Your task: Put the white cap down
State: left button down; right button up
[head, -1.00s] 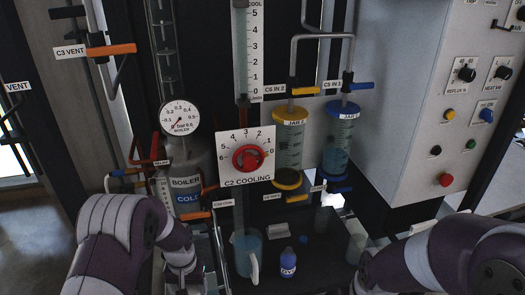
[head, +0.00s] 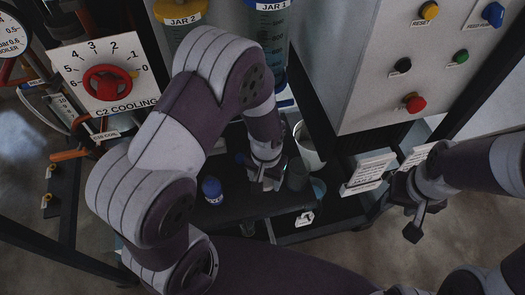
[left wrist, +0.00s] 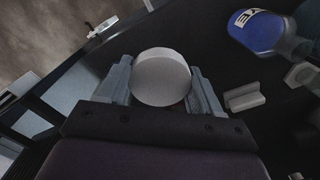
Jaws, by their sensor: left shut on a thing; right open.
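The white cap (left wrist: 162,77) is a pale round disc between the two fingers of my left gripper (left wrist: 162,88) in the left wrist view. The fingers are shut on its sides. In the head view my left gripper (head: 264,184) is low over the dark shelf (head: 235,207), to the right of the blue bottle. I cannot make out the cap there, nor tell whether it touches the shelf. My right gripper (head: 424,217) is open and empty at the right, beyond the shelf.
A blue bottle (head: 212,190) stands on the shelf; it also shows in the left wrist view (left wrist: 256,30). A small pale block (left wrist: 243,97) lies right of the gripper. A white container (head: 309,150) and label plates (head: 368,172) are at the right. The panel cabinet rises behind.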

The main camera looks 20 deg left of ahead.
pick_arm(q)
jog(key=shift+w+a+f, duration=0.2)
jog(key=shift+a, duration=0.05)
jog(key=a+f, duration=0.2)
jog(key=a, duration=0.2)
send_over(237, 177)
jog(key=f, duration=0.4)
jog(key=shift+d, duration=0.35)
jog(key=shift+a+f, duration=0.25)
notch_tip(237, 177, down, 4)
jog(key=shift+b, duration=0.35)
pick_arm(e)
jog(key=shift+s+a+f, duration=0.15)
jog(key=shift+s+a, duration=0.05)
jog(key=shift+s, duration=0.1)
jog(key=shift+s, duration=0.1)
